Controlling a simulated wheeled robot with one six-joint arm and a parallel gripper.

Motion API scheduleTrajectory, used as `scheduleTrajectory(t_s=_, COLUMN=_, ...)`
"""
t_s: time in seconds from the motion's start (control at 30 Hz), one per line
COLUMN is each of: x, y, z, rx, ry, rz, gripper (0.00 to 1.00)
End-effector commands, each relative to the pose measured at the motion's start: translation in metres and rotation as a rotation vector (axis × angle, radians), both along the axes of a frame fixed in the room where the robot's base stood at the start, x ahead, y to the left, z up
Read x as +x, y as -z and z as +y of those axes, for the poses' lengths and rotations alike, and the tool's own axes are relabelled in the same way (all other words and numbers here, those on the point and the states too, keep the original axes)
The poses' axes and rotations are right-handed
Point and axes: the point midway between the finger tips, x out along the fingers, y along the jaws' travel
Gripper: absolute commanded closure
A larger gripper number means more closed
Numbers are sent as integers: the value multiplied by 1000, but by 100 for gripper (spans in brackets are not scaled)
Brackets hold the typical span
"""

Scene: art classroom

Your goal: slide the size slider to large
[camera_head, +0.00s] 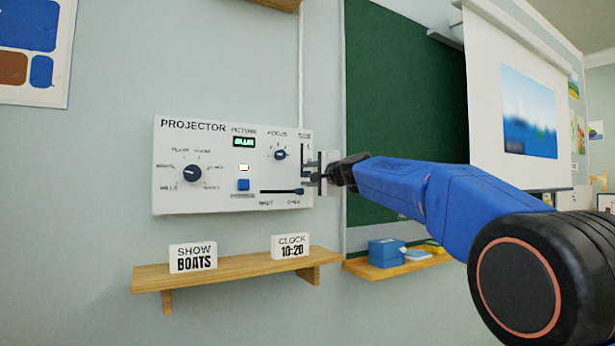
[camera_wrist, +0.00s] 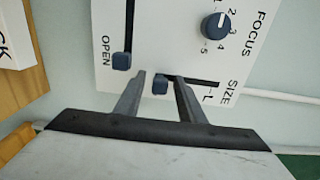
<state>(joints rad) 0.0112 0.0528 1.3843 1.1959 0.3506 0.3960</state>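The white projector panel (camera_head: 215,205) is on the wall. In the wrist view, the size slider's dark blue knob (camera_wrist: 160,84) sits at the end of its black slot (camera_wrist: 200,82) away from the "L" mark. My gripper (camera_wrist: 158,77) is open, with one finger on each side of the knob. Small gaps seem to remain between fingers and knob; contact is unclear. In the head view my gripper (camera_head: 318,172) is at the panel's right edge and partly hides the slider.
The focus dial (camera_wrist: 216,26) and the other slider's knob (camera_wrist: 121,61), by "OPEN", are close by. Below is a wooden shelf (camera_head: 225,272) with two signs. The chalkboard (camera_head: 405,110) and projection screen (camera_head: 490,60), showing a blurred picture, are to the right.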

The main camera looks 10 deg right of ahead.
Motion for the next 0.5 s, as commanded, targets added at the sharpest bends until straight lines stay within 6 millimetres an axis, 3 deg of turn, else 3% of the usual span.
scheduleTrajectory(t_s=0.3, x=2, y=0, z=1, rx=1, ry=0, rz=1, gripper=64)
scheduleTrajectory(t_s=0.43, x=2, y=0, z=1, rx=1, ry=0, rz=1, gripper=95)
scheduleTrajectory(t_s=0.5, x=2, y=1, z=1, rx=1, ry=0, rz=1, gripper=100)
